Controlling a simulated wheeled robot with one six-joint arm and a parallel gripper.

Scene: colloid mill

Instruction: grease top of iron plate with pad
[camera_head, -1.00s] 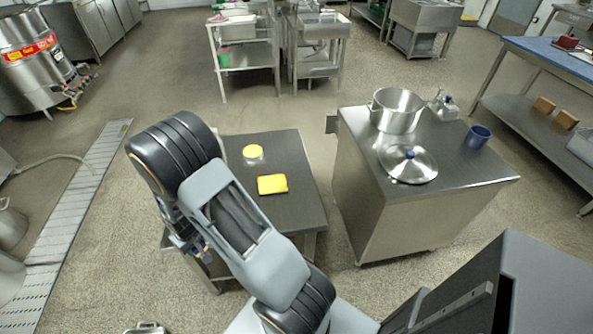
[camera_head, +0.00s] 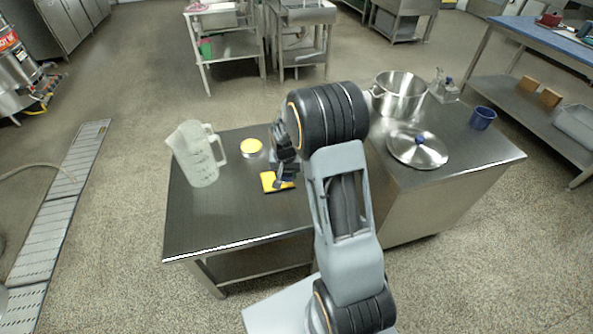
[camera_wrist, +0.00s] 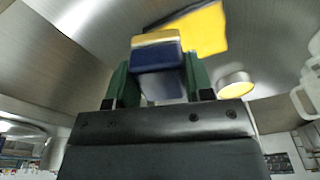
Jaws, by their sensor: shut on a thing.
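My gripper (camera_wrist: 158,80) is shut on a blue block with a pale yellow face, which I take to be the pad (camera_wrist: 157,52); it sits between the green fingers in the wrist view. A flat slab with a yellow top and dark edge, apparently the iron plate (camera_wrist: 203,32), shows beyond the pad. In the head view my gripper (camera_head: 285,172) is over the plate (camera_head: 268,182) and hides part of it. I cannot tell whether pad and plate touch. A round container with a yellow top (camera_head: 251,147) stands behind the plate; it shows in the wrist view (camera_wrist: 235,84) too.
A clear measuring jug (camera_head: 197,155) stands on the left of the steel table (camera_head: 225,220). The table's front is clear. On the right cabinet (camera_head: 455,172) are a pot (camera_head: 398,98), a lid (camera_head: 417,150) and a blue cup (camera_head: 482,118).

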